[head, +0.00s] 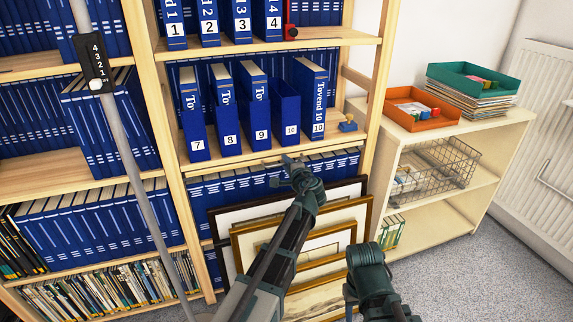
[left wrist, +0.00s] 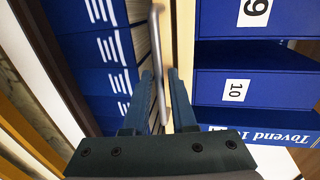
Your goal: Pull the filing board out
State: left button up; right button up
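The filing board (head: 225,165) shows as a thin pale wooden edge under the shelf that holds binders 7 to 10. In the left wrist view its edge (left wrist: 184,30) runs beside a grey bar handle (left wrist: 156,45). My left gripper (head: 284,164) is at this edge in the head view and hides part of it. In the left wrist view the left gripper's (left wrist: 160,76) fingers are open, one on each side of the handle, with gaps visible. The dark end of my right arm (head: 367,270) is low in the head view, away from the board; its fingers cannot be made out.
Blue binders (head: 228,110) stand above the board, more stand below. Framed prints (head: 330,215) lean against the rack just under my left gripper. A grey pole (head: 140,185) rises at left. A low cabinet (head: 440,215) with trays stands at right.

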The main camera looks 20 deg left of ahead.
pick_arm(q)
grip_shut()
dwell(1.3)
